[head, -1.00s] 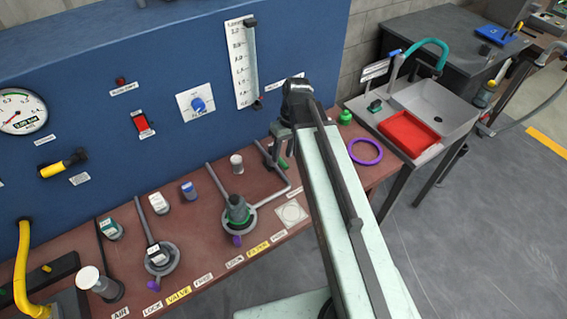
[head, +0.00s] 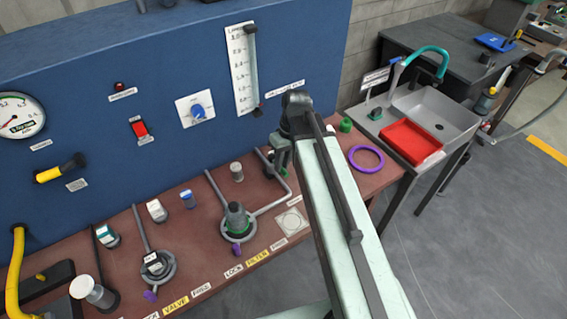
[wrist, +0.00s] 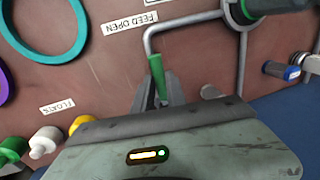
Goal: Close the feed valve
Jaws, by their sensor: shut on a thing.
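The feed valve's green handle (wrist: 157,76) stands between my fingers in the wrist view, beside the label reading FEED OPEN (wrist: 130,22). A grey pipe (wrist: 185,22) bends close to the handle's tip. My gripper (wrist: 162,92) is shut on the green handle. In the head view my gripper (head: 280,158) is low over the brown bench, at the end of the grey pipe that runs from the green-based filter housing (head: 238,222). There the arm and fingers hide most of the handle.
A purple ring (head: 366,159) and a green float (head: 346,125) lie right of my arm. A sink (head: 440,108) with a red tray (head: 411,142) stands farther right. The blue panel (head: 110,70) rises behind the bench. Small bottles stand left of my gripper.

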